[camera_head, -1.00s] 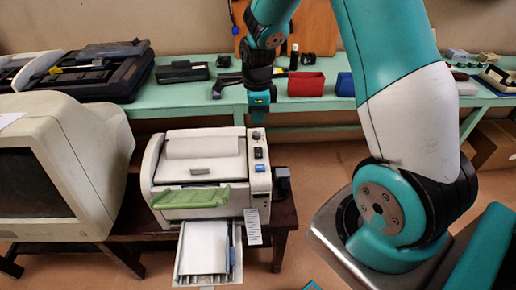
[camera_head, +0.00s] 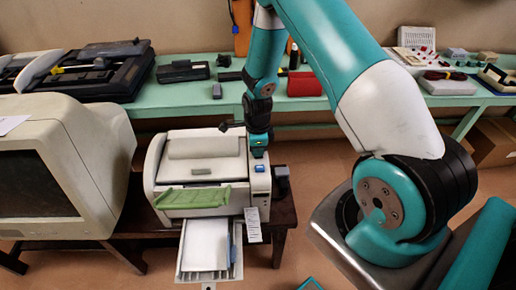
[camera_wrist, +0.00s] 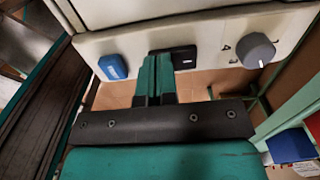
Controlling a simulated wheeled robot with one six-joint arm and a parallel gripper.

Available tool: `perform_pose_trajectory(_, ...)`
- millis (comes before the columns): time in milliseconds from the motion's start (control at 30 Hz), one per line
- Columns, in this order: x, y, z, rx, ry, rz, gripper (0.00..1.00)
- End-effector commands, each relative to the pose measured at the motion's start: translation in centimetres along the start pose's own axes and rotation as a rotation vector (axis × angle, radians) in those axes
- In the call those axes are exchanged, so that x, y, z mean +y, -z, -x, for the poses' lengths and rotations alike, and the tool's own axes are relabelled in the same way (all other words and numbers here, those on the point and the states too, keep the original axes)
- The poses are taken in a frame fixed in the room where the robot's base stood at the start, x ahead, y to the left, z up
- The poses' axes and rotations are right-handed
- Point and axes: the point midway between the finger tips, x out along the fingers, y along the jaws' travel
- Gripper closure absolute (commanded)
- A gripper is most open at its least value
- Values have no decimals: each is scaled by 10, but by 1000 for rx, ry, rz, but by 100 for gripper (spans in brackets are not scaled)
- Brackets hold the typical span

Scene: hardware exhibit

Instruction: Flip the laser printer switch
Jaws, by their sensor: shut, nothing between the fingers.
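The laser printer (camera_head: 203,147) is a cream box with a green flap and an open paper tray, standing on a dark wooden stand. Its control strip on the right side carries a blue button (camera_wrist: 113,67), a black rocker switch (camera_wrist: 187,57) and a grey knob (camera_wrist: 257,50) in the wrist view. The blue button also shows in the head view (camera_head: 260,168). My gripper (camera_wrist: 158,60) is shut and empty, its tips beside the left edge of the black switch. I cannot tell whether they touch it. In the head view my gripper (camera_head: 258,150) hides the switch and knob.
A bulky cream monitor (camera_head: 60,165) stands left of the printer. A green workbench (camera_head: 180,94) with several devices and a red bin (camera_head: 304,84) runs behind. A paper tag (camera_head: 253,225) hangs at the printer's right front.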

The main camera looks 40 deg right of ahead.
Motion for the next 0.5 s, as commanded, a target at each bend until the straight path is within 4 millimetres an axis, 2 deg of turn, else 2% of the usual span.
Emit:
perform_pose_trajectory(233, 1, 0, -8, 0, -1, 0, 100)
perform_pose_trajectory(500, 0, 0, -4, 0, -1, 0, 100)
